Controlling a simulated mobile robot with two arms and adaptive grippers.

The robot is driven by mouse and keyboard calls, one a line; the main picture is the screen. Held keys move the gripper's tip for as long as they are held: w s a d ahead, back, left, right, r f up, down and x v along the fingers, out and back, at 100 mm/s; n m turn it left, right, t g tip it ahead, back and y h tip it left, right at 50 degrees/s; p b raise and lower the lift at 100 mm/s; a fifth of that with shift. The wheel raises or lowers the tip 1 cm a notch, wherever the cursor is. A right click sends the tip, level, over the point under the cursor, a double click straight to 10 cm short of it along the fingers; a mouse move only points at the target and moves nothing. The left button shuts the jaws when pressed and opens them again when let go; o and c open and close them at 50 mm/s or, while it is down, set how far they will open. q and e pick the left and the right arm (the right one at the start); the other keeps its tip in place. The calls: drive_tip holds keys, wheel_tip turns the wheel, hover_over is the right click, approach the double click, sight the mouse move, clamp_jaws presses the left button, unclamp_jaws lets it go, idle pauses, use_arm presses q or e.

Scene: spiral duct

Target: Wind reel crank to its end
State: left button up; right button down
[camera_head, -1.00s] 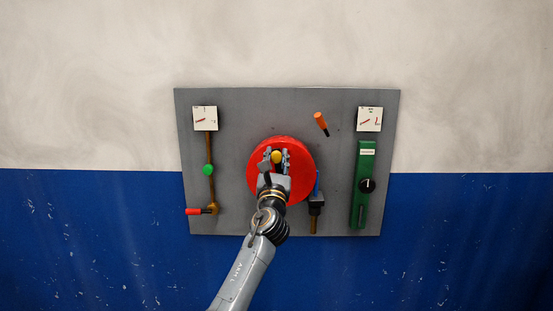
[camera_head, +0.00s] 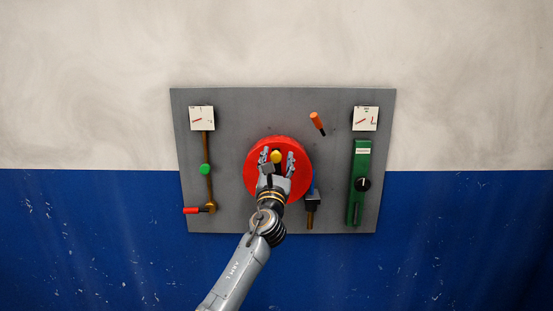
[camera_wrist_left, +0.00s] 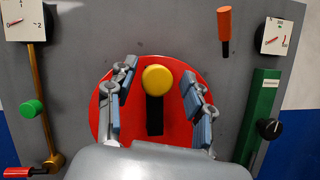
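The red round reel (camera_head: 302,178) is mounted on the grey panel, and it also shows in the left wrist view (camera_wrist_left: 175,128). A yellow knob (camera_head: 276,156) on a dark crank arm (camera_wrist_left: 154,115) stands in front of the reel; the knob also shows in the left wrist view (camera_wrist_left: 158,80). My left gripper (camera_head: 277,158) is in front of the reel with its fingers spread. In the left wrist view the fingers (camera_wrist_left: 158,85) are on either side of the knob, with a gap on both sides. My right gripper is not in view.
The grey panel (camera_head: 240,110) also carries a green knob (camera_head: 206,170) on a brown rod, a red-handled valve (camera_head: 192,211), an orange handle (camera_head: 317,122), a blue-handled valve (camera_head: 312,198), a green slider box (camera_head: 357,205) with a black knob, and two gauges (camera_head: 201,118) (camera_head: 365,118).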

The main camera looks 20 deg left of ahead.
use_arm(q)
drive_tip(key=shift+s, duration=0.25)
drive_tip(key=v, duration=1.1)
drive_tip(key=shift+s, duration=0.25)
drive_tip(key=shift+f, duration=0.2)
